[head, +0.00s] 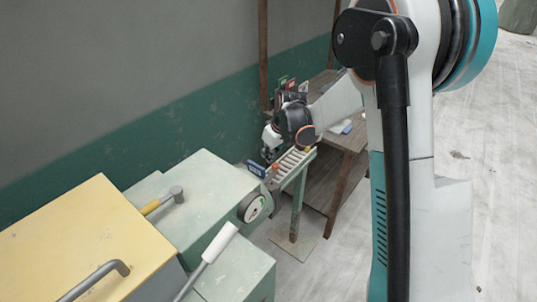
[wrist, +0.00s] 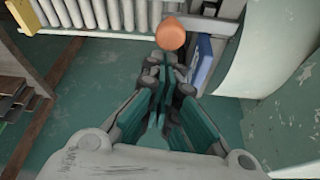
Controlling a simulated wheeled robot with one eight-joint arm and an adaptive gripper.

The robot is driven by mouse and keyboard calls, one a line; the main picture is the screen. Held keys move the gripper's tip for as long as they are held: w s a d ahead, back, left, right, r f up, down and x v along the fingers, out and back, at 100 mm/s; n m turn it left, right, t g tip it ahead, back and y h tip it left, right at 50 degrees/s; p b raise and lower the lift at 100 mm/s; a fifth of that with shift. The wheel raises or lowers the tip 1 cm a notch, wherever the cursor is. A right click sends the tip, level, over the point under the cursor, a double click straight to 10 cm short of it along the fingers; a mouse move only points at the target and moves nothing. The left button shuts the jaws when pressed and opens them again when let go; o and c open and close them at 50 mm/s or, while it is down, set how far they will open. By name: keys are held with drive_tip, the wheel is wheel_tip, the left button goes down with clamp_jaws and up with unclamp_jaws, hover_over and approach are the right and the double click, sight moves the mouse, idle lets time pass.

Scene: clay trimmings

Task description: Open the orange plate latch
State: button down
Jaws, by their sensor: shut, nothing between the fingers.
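An orange rounded knob (wrist: 171,33), which I take to be the orange plate latch, sits just ahead of my fingertips in the wrist view. A grey bar (wrist: 222,28) runs to the right from beside it. My gripper (wrist: 171,62) is shut and empty, its fingertips close below the knob in the picture. I cannot tell whether they touch it.
The roller conveyor (head: 293,162) stands on a green leg, beside a pale green machine (head: 190,205) with handles. A blue plate (wrist: 203,62) stands right of my fingers. A wooden shelf (head: 335,185) is behind. The floor (head: 490,200) at right is clear.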

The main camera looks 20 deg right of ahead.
drive_tip(key=shift+s+d+m, duration=0.25)
drive_tip(key=shift+d+m, duration=0.15)
drive_tip(key=shift+m, duration=0.4)
drive_tip(key=shift+s+d+m+h, duration=0.65)
drive_tip(key=shift+m+h, duration=0.05)
drive_tip(key=shift+m, duration=0.6)
drive_tip(key=s+d+m+g+h+b, duration=0.1)
drive_tip(key=s+m+h, duration=0.2)
drive_tip(key=s+m, duration=0.5)
drive_tip(key=shift+m+h, duration=0.3)
drive_tip(key=shift+m, duration=1.5)
drive_tip(key=shift+s, duration=0.1)
